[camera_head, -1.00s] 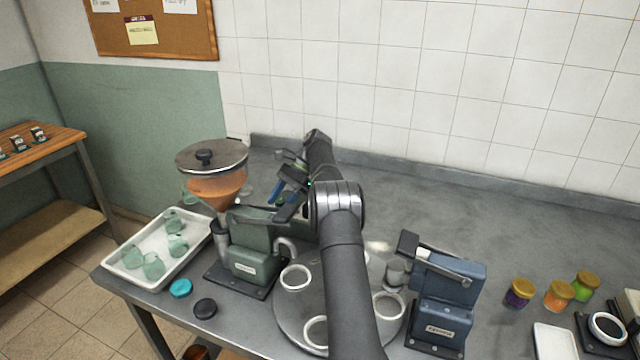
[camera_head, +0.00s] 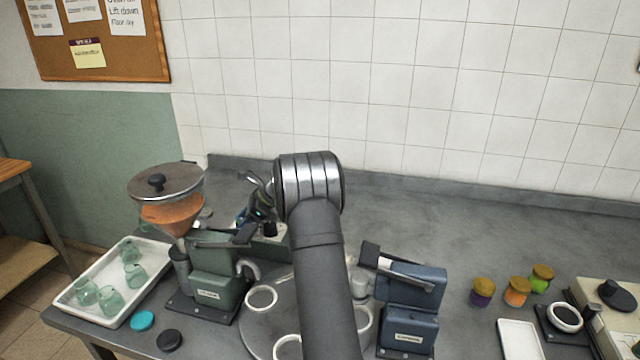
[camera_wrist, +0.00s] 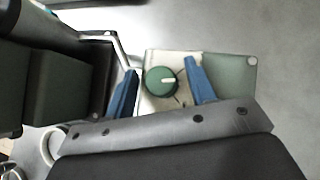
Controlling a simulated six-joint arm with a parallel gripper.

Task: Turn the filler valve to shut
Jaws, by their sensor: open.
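The filler valve is a round green knob (camera_wrist: 161,81) with a white pointer mark, on a pale plate in the wrist view. The pointer lies roughly sideways, toward the right. My gripper (camera_wrist: 162,73) is open, its blue fingers on either side of the knob with gaps visible; I cannot tell the height between them. In the head view my gripper (camera_head: 250,215) is small and partly hidden by my arm, behind the green filler machine (camera_head: 215,270). The knob cannot be made out there.
A turntable (camera_head: 262,325) with white ring holders lies in front, and a blue capping machine (camera_head: 410,305) stands right. A white tray (camera_head: 75,300) holds several green jars. The back bench is clear.

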